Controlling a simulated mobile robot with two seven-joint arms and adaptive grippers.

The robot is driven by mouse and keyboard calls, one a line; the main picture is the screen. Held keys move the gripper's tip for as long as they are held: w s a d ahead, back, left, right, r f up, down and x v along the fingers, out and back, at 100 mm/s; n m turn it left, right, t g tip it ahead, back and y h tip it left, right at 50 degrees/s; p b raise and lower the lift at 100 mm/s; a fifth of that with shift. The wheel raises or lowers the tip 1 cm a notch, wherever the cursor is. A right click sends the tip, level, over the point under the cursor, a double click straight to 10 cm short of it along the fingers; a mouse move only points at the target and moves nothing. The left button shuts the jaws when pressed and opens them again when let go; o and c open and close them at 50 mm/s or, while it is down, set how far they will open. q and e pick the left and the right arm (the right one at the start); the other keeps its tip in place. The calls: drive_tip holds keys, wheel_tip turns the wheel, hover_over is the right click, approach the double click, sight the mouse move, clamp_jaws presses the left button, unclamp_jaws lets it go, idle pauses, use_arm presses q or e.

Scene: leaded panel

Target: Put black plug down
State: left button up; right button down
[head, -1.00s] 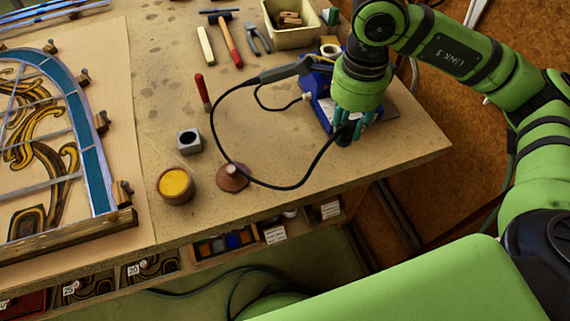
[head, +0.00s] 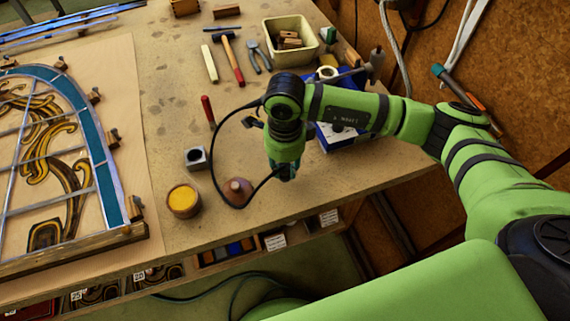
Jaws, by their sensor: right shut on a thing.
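My right gripper (head: 285,172) points down over the front part of the workbench (head: 330,172), right of the brown cone-shaped piece. It is shut on the black plug, which is mostly hidden between the fingers. The plug's black cable (head: 216,165) loops left from the fingers and back up towards a dark tool handle (head: 250,122), partly behind my arm. I cannot tell whether the plug touches the bench. My left gripper is not in view.
The brown cone-shaped piece (head: 237,190), a yellow-filled pot (head: 184,200) and a grey block (head: 196,158) stand left of the gripper. A blue stand (head: 335,140) is partly behind my arm. The leaded panel (head: 80,165) lies left. Bench is clear right of the gripper.

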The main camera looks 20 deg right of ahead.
drive_tip(key=shift+f, duration=0.8)
use_arm(q)
drive_tip(key=shift+r, duration=0.5)
use_arm(e)
drive_tip(key=shift+f, duration=0.1)
drive_tip(key=shift+f, duration=0.15)
drive_tip(key=c, duration=1)
unclamp_jaws()
use_arm(q)
drive_tip(key=shift+f, duration=0.2)
